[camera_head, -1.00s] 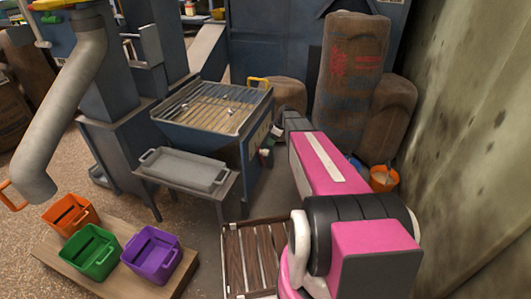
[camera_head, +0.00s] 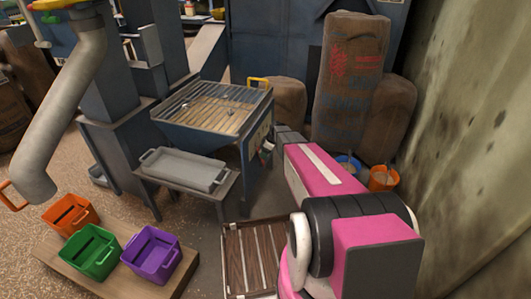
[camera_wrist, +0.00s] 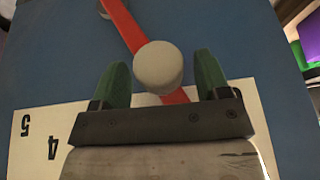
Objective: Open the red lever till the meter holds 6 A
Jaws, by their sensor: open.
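In the wrist view the red lever (camera_wrist: 122,22) runs from the top down to the right across a blue panel. A round pale knob (camera_wrist: 158,67) sits on it, between the two green fingertips of my gripper (camera_wrist: 160,82). The gripper is open, with a finger on each side of the knob; I cannot tell whether either touches it. A white scale plate (camera_wrist: 35,140) with upside-down numerals, 5 and 4 readable, lies partly behind the gripper. In the head view my pink arm reaches to the side of the blue hopper (camera_head: 215,105); the lever is not clear there. I see no meter reading.
Orange (camera_head: 71,216), green (camera_head: 92,251) and purple (camera_head: 151,254) bins stand on a low wooden board at the lower left. A grey tray (camera_head: 184,169) rests on a stand before the hopper. Sacks (camera_head: 352,75) and an orange bucket (camera_head: 383,179) stand near the right wall.

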